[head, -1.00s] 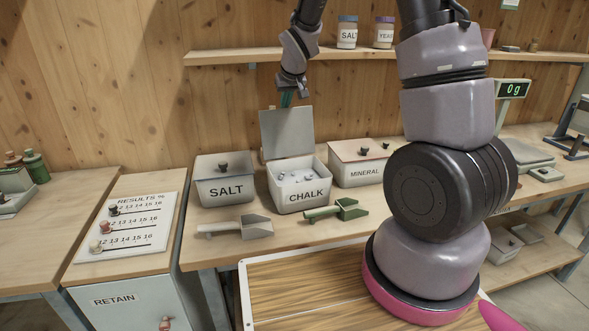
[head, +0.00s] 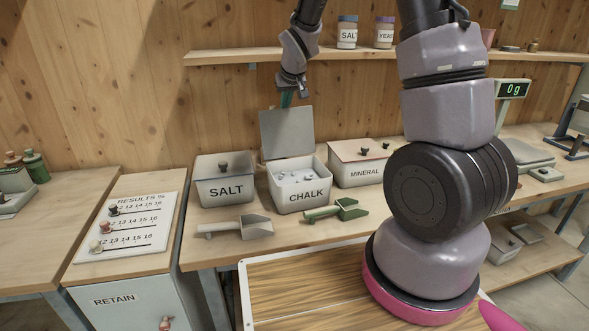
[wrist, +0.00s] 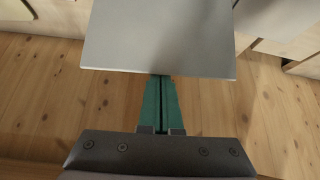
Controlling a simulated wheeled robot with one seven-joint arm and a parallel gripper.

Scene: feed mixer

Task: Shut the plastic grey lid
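The grey lid (head: 287,132) stands open, nearly upright, at the back edge of the CHALK bin (head: 300,191). The bin's inside shows white lumpy contents. My gripper (head: 287,99) is at the top edge of the lid, partly hidden behind it in the head view. In the wrist view the lid (wrist: 160,38) fills the top middle, and the green fingers of my gripper (wrist: 161,82) are together with their tips at the lid's edge. Nothing shows between the fingers. I cannot tell whether the tips touch the lid.
The closed SALT bin (head: 225,188) stands left of the CHALK bin, and the MINERAL bin (head: 358,170) stands right. A grey scoop (head: 240,227) and a green scoop (head: 338,210) lie in front. A shelf (head: 230,57) runs along the wall above.

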